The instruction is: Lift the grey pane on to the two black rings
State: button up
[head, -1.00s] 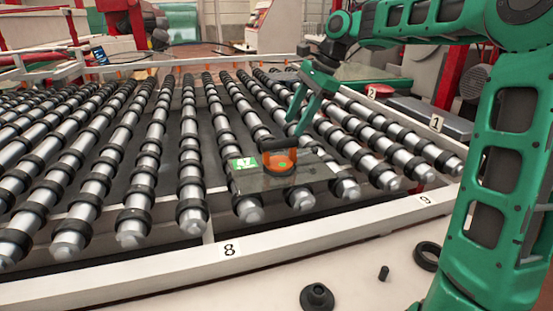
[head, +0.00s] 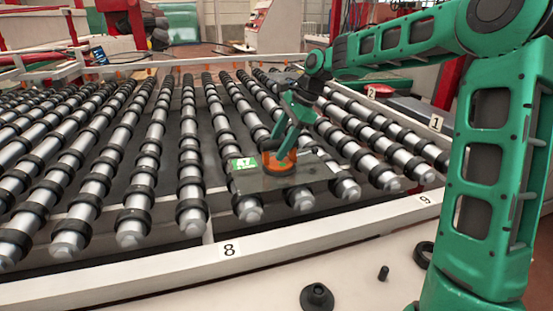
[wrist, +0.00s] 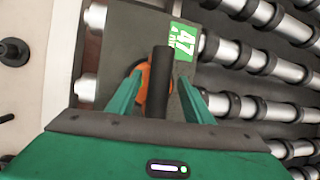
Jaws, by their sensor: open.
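The grey pane (head: 312,174) lies on the rollers near their front ends, with a green label (head: 243,164) at its left. An orange suction cup (head: 280,168) stands on it. In the wrist view, the pane (wrist: 122,35) carries the cup's black handle (wrist: 160,75). My gripper (wrist: 160,90) is open, with one finger on each side of the handle and a gap visible at both sides. In the head view, my gripper (head: 280,140) hides the handle. A black ring (head: 422,254) lies on the pale front surface, partly behind my arm. I cannot tell which second ring is meant.
A black flanged piece (head: 317,296) and a small black peg (head: 383,273) are on the pale front surface. A white rail (head: 190,258) marked 8 runs between there and the rollers. Rollers with black collars (head: 190,170) fill the left.

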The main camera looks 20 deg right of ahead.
jog(key=shift+a+f, duration=0.1)
jog(key=shift+f, duration=0.15)
grip_shut()
jog(key=shift+w+r, duration=0.1)
